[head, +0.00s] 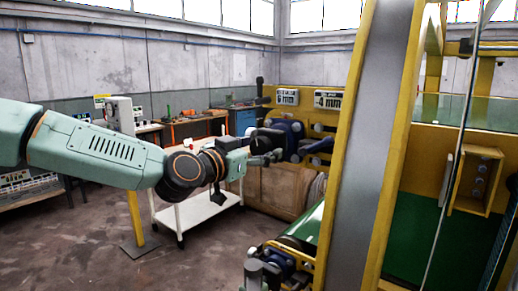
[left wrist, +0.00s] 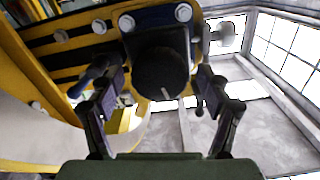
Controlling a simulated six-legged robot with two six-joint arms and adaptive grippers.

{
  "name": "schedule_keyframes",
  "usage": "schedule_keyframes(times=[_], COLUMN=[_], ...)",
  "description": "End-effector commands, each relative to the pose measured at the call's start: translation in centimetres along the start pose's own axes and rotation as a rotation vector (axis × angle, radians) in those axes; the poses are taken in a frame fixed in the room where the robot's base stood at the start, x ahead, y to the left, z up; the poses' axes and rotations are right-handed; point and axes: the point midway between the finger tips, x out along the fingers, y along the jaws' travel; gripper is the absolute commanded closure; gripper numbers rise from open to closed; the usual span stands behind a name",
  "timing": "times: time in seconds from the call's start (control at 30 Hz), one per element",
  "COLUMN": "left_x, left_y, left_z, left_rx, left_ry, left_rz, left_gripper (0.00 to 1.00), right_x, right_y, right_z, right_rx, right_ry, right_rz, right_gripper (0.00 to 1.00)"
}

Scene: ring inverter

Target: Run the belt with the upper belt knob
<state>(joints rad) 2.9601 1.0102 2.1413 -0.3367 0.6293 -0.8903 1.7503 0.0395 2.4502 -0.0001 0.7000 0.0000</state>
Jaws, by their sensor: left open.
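A round black knob with a white line on its face (left wrist: 162,76) sits in front of a blue housing on the yellow panel in the left wrist view. My left gripper (left wrist: 152,88) is open, with one finger on each side of the knob and no clear contact. In the head view my left gripper (head: 272,144) reaches in from the left to the blue housings (head: 291,128) on the yellow frame. The knob is hard to make out there. A green belt (head: 306,226) shows lower down. My right gripper is not in view.
A grey chute with yellow sides (head: 367,130) stands just right of the gripper. Signs reading 6 mm (head: 287,97) and 4 mm (head: 328,99) are above it. A white cart (head: 196,211) stands below my arm. The floor at front left is clear.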

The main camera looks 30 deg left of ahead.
Motion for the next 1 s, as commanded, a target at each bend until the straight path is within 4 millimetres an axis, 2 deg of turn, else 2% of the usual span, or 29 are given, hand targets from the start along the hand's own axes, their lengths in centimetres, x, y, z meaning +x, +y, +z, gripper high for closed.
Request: schedule_keyframes(times=[0.07, 0.7, 1.0], left_x=[-0.01, 0.06, 0.07], left_y=[0.01, -0.09, -0.13], left_z=[0.02, -0.14, -0.22], left_rx=[0.000, 0.001, -0.002], left_ry=[0.000, 0.002, 0.003], left_rz=[0.000, -0.001, -0.001], left_gripper=[0.23, 0.77, 0.78], right_x=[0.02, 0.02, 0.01], right_y=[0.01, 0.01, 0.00], right_z=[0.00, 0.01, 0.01], right_rx=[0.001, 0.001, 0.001], right_ry=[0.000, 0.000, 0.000], right_rz=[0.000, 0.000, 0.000], right_gripper=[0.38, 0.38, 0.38])
